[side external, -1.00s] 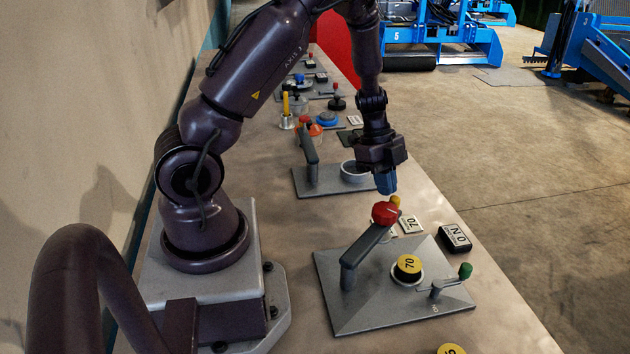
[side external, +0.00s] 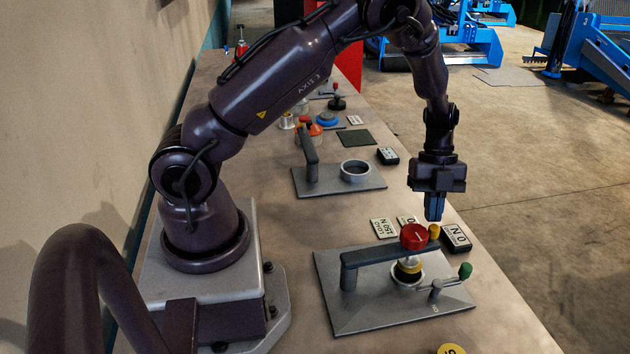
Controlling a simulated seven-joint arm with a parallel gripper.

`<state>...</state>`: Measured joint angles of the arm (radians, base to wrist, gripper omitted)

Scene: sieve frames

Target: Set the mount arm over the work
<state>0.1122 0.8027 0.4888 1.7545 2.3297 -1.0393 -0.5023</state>
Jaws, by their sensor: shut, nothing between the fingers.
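The mount arm (side external: 378,254) is a grey bar on a post at the left of the front grey plate (side external: 345,318). It carries a red knob (side external: 413,236) and a small yellow knob (side external: 434,231) at its far end. The bar now reaches right, above a yellow-topped work piece (side external: 408,268) in a light ring on the plate, and partly hides that piece. My gripper (side external: 434,215) has its blue fingers shut and empty, pointing down just behind the yellow knob. I cannot tell whether the fingers touch the knob.
A small lever with a green knob (side external: 465,270) stands at the plate's right. A black block marked "NO" (side external: 456,237) and white label cards (side external: 383,228) lie behind. A second grey plate with a ring (side external: 355,170) and arm is further back. Another yellow disc (side external: 451,349) shows at the front edge.

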